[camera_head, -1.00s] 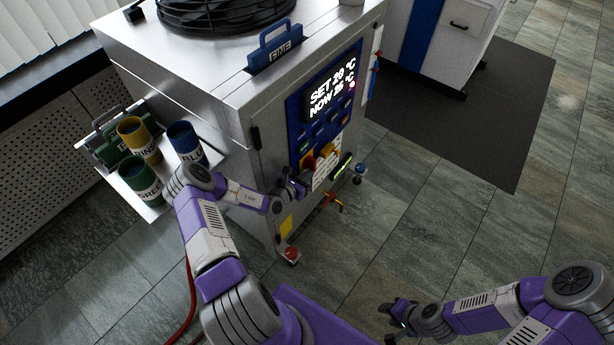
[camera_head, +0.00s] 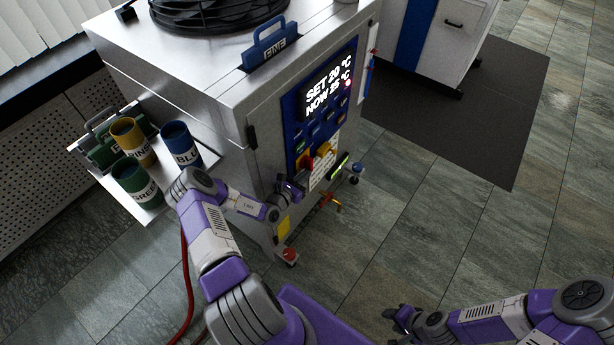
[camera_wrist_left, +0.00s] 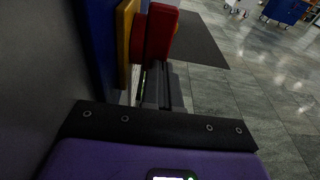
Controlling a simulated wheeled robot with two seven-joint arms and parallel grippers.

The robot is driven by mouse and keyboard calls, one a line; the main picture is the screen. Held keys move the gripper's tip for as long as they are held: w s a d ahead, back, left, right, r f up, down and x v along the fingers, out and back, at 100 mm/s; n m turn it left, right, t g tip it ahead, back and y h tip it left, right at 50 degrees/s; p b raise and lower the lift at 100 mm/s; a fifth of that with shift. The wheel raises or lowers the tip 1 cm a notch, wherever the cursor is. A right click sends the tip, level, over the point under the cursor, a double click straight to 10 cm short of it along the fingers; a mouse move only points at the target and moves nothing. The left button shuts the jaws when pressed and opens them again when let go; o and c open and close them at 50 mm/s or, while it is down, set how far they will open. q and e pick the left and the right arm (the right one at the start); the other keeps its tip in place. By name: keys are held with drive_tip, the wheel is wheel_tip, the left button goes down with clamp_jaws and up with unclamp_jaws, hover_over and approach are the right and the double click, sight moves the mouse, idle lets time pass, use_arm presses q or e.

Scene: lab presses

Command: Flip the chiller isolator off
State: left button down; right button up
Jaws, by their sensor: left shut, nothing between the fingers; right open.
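The chiller (camera_head: 210,85) is a metal cabinet with a blue control panel reading "SET 20 °C, NOW 25 °C". Its isolator, a red handle (camera_head: 307,161) on a yellow plate, sits low on the panel. In the left wrist view the red handle (camera_wrist_left: 161,35) stands out from the yellow plate (camera_wrist_left: 126,40), just beyond the fingers. My left gripper (camera_head: 299,185) is shut and empty, close to the handle; I cannot tell whether they touch. My right gripper (camera_head: 392,316) is open and empty over the floor at the lower right.
A side shelf (camera_head: 207,158) holds yellow, blue and green cups. Small valves (camera_head: 331,199) stick out low at the front. A dark mat (camera_head: 480,125) and open tiled floor lie to the right.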

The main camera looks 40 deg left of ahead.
use_arm(q)
drive_tip(key=shift+f, duration=0.15)
use_arm(e)
drive_tip(key=shift+d+f, duration=0.1)
drive_tip(key=shift+f, duration=0.15)
use_arm(q)
drive_tip(key=shift+w+f+t+b, duration=0.25)
drive_tip(key=shift+w+t+b, duration=0.05)
drive_tip(key=shift+t, duration=0.3)
use_arm(e)
drive_tip(key=shift+f, duration=0.15)
use_arm(q)
drive_tip(key=shift+w+f+p, duration=0.25)
drive_tip(key=shift+p, duration=0.05)
use_arm(e)
drive_tip(key=shift+r, duration=0.3)
use_arm(q)
drive_tip(key=shift+s+f, duration=0.1)
drive_tip(key=s+f+p, duration=0.1)
drive_tip(key=s+f, duration=0.1)
drive_tip(key=s, duration=0.9)
drive_tip(key=s+f+p, duration=0.1)
drive_tip(key=s+f, duration=0.2)
drive_tip(key=s, duration=0.9)
drive_tip(key=shift+f+p, duration=0.3)
drive_tip(key=shift+p, duration=0.1)
use_arm(e)
drive_tip(key=r, duration=0.1)
drive_tip(key=s+r, duration=0.1)
drive_tip(key=r, duration=0.1)
